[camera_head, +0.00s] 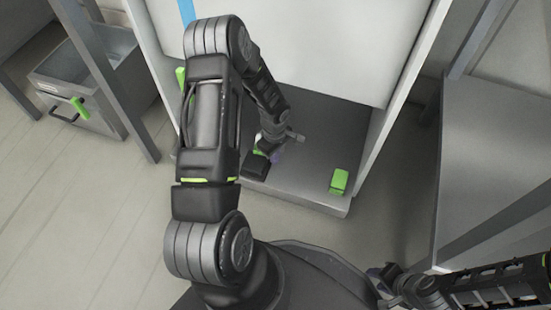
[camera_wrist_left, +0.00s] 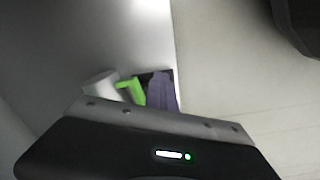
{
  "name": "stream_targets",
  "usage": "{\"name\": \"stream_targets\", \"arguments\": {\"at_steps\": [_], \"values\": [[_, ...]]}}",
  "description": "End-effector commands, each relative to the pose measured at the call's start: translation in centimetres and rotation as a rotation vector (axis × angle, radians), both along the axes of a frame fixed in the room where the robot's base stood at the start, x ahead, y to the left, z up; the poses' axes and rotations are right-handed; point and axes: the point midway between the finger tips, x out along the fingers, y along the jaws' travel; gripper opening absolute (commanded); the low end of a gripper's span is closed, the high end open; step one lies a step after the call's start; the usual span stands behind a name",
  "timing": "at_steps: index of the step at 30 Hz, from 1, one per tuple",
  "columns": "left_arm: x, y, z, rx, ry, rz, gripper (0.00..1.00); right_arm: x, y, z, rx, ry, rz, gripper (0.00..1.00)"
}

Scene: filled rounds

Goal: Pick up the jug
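My left arm reaches down to the dark shelf floor of the open cabinet. My left gripper (camera_head: 262,160) is low over that floor, near its front left. A small purple thing (camera_head: 277,156) shows beside it, mostly hidden by the gripper. In the left wrist view a purple-grey thing (camera_wrist_left: 163,92), a green thing (camera_wrist_left: 131,91) and a pale rounded thing (camera_wrist_left: 101,84) stand close together beyond the gripper's housing. I cannot tell which of them is the jug. The left fingers are hidden, so their opening does not show. My right arm leaves the picture at the right; its gripper is out of view.
A green block (camera_head: 339,181) lies on the shelf floor (camera_head: 310,192) near its front right. Cabinet side walls (camera_head: 408,85) bound the shelf. A grey bin (camera_head: 90,75) stands at far left, a grey table (camera_head: 490,150) at right. Floor in front is clear.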

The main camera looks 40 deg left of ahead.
Motion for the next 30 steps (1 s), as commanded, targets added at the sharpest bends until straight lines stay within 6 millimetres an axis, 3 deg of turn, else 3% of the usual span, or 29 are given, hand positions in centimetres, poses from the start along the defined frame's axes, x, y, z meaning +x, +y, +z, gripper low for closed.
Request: {"name": "stream_targets", "arguments": {"at_steps": [16, 30], "values": [[-0.04, -0.15, -0.04, -0.002, 0.0, -0.001, 0.0, 0.02, -0.01, 0.0, 0.0, 0.0, 0.0, 0.36], [0.0, -0.15, -0.02, -0.002, 0.0, -0.001, 0.37, 0.03, -0.01, 0.01, 0.0, -0.001, 0.0, 0.36]]}}
